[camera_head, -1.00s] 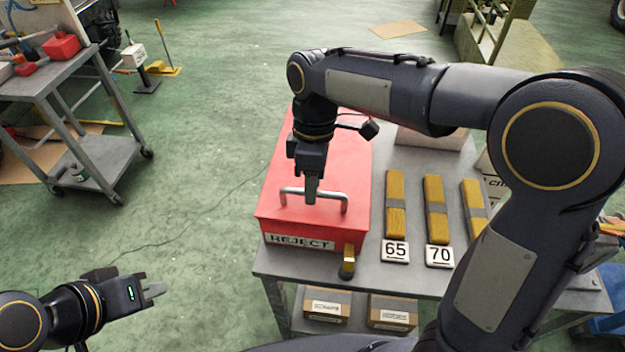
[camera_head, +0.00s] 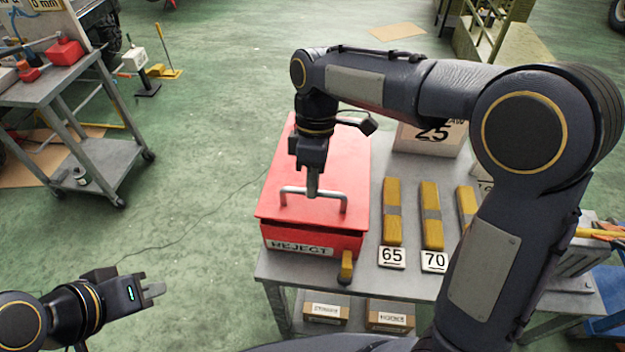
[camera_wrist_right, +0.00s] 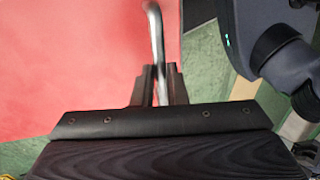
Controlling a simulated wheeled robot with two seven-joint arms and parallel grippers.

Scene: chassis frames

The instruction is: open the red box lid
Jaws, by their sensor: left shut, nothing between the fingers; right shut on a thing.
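The red box (camera_head: 290,242) with a REJECT label stands at the left of the grey table. Its red lid (camera_head: 275,200) is slightly raised at the front, with a dark gap between lid and box. My right gripper (camera_head: 313,190) is shut on the grey lid handle (camera_head: 290,190). The right wrist view shows the fingers (camera_wrist_right: 162,85) around the handle bar (camera_wrist_right: 155,40), with the red lid (camera_wrist_right: 70,60) behind. My left gripper (camera_head: 154,289) is shut and empty, apart from the box at the lower left, over the floor.
Yellow bars (camera_head: 392,212) lie right of the box by cards marked 65 and 70. A carton (camera_head: 430,138) marked 25 stands behind. A grey cart (camera_head: 100,160) is far left; floor between is clear.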

